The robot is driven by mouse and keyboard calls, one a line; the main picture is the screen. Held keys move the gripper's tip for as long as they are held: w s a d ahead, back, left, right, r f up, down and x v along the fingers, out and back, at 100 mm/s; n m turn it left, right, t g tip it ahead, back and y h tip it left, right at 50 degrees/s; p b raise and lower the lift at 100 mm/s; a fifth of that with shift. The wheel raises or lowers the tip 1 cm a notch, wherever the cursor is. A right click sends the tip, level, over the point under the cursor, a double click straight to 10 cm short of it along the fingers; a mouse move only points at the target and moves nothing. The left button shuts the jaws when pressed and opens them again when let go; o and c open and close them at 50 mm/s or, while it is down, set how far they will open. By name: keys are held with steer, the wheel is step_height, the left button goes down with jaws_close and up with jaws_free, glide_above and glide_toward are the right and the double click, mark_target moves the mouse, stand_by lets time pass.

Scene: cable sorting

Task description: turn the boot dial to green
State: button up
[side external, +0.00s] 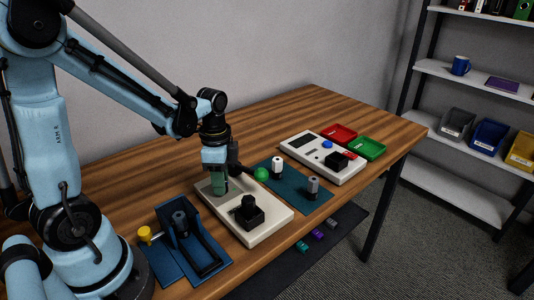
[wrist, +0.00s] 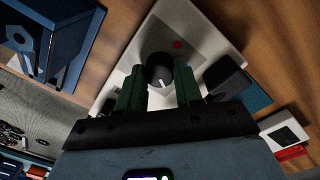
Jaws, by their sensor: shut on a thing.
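The boot dial (wrist: 160,66) is a round black knob with a white pointer line, on a cream panel (wrist: 205,18) in the wrist view. The pointer line points toward the bottom of the picture, toward my gripper. A red mark (wrist: 177,44) shows on the panel's grey area beyond the knob; I see no green mark there. My gripper (wrist: 160,82) has its green fingers on either side of the knob and is shut on it. In the side view my gripper (side external: 220,190) reaches down onto the cream panel (side external: 266,233) and hides the dial.
A black block with a knob (side external: 248,213) stands on the same panel, close to my gripper. A blue fixture (side external: 172,262) is at the left. A teal mat (side external: 296,192) with cylinders, a white device (side external: 300,150), and red (side external: 341,132) and green (side external: 368,148) trays lie right.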

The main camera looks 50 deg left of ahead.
steer(key=o, duration=1)
steer(key=shift+o, duration=0.2)
step_height(320, 180, up, 12)
steer(key=shift+w+a, duration=0.15)
steer(key=s+d+f+n+t, duration=0.1)
steer(key=d+f+n+t, duration=0.1)
steer(key=d+n+t, duration=0.5)
steer(key=shift+d+n, duration=0.45)
steer(key=shift+n, duration=0.25)
